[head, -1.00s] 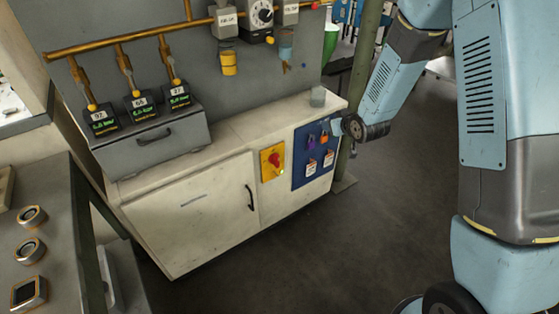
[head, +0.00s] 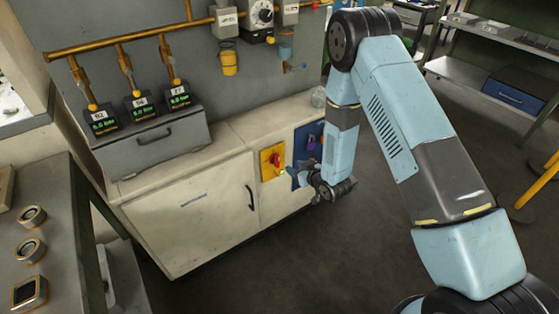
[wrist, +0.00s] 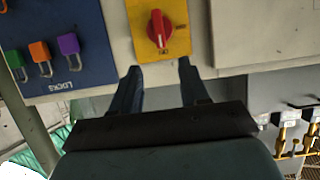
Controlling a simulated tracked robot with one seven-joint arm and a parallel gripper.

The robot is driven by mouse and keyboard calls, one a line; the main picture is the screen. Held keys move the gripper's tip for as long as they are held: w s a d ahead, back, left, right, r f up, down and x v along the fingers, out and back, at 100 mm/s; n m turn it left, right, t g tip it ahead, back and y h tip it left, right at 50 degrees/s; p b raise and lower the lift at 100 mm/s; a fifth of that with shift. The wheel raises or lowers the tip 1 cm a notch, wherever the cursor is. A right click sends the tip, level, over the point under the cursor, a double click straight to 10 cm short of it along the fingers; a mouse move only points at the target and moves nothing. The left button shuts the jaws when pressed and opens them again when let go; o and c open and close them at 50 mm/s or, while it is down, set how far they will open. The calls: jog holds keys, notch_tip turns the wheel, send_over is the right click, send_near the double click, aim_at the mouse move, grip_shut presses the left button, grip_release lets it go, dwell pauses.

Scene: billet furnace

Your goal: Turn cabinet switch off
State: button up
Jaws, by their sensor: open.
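The cabinet switch is a red rotary knob (head: 275,160) on a yellow plate (head: 266,164), on the front of a cream cabinet (head: 190,215). In the wrist view the red knob (wrist: 158,28) appears at the top centre, just beyond and between the fingertips. My gripper (wrist: 158,68) is open and empty, its two dark fingers apart and not visibly touching the knob. In the head view my gripper (head: 300,172) is just right of the switch, in front of the blue panel.
The blue lock panel (head: 301,140) is right of the switch, partly hidden by my arm. Its coloured padlocks show in the wrist view, including a purple padlock (wrist: 69,45). A black handle (head: 250,198) is on the cabinet door. Open floor lies in front.

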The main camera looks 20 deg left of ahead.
aim_at(279, 159)
jog(key=x, duration=1.2)
jog(key=shift+a+f, duration=0.1)
grip_shut()
